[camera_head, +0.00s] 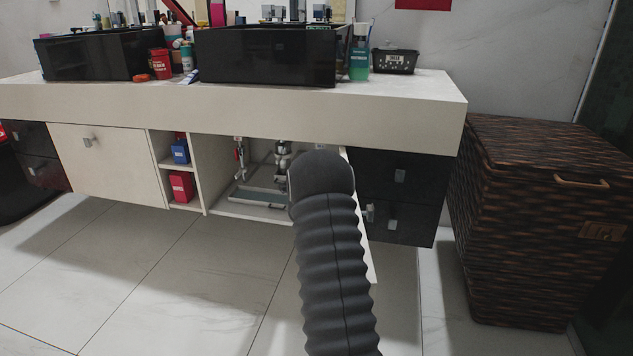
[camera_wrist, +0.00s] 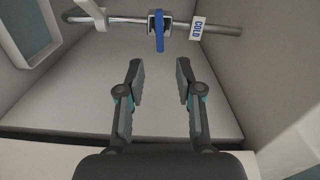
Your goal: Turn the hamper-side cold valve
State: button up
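The cold valve shows in the wrist view as a blue lever handle (camera_wrist: 159,32) on a metal body, fitted on a horizontal pipe (camera_wrist: 222,29). A white tag reading COLD (camera_wrist: 198,27) hangs on the pipe just right of it. My gripper (camera_wrist: 160,68) is open and empty, its two fingers apart below the handle in the picture and not touching it. In the head view my arm covers the gripper and this valve. The wicker hamper (camera_head: 535,215) stands right of the vanity (camera_head: 230,105).
The open cabinet compartment has pale side walls close around the gripper. An open door (camera_head: 361,240) stands at its right edge, partly behind my arm. A grey-blue tray (camera_head: 258,198) lies on the cabinet floor. Dark drawers (camera_head: 400,185) with handles are to the right.

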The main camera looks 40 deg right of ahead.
jog(key=shift+v, duration=2.8)
jog(key=o, duration=0.5)
jog(key=shift+w+r, duration=0.1)
jog(key=o, duration=0.3)
jog(key=shift+w+a+r+p, duration=0.15)
jog(key=shift+a+p, duration=0.15)
jog(key=shift+p, duration=0.3)
jog(key=shift+o, duration=0.2)
jog(key=w+d+n, duration=0.3)
jog(key=n, duration=0.3)
jog(key=w+d+n+p, duration=0.1)
jog(key=w+d+n, duration=0.2)
jog(key=n, duration=0.3)
jog(key=w+d+n, duration=0.3)
jog(key=n, duration=0.3)
jog(key=shift+w+d+f, duration=0.15)
jog(key=shift+w+f, duration=0.1)
jog(key=shift+w, duration=0.1)
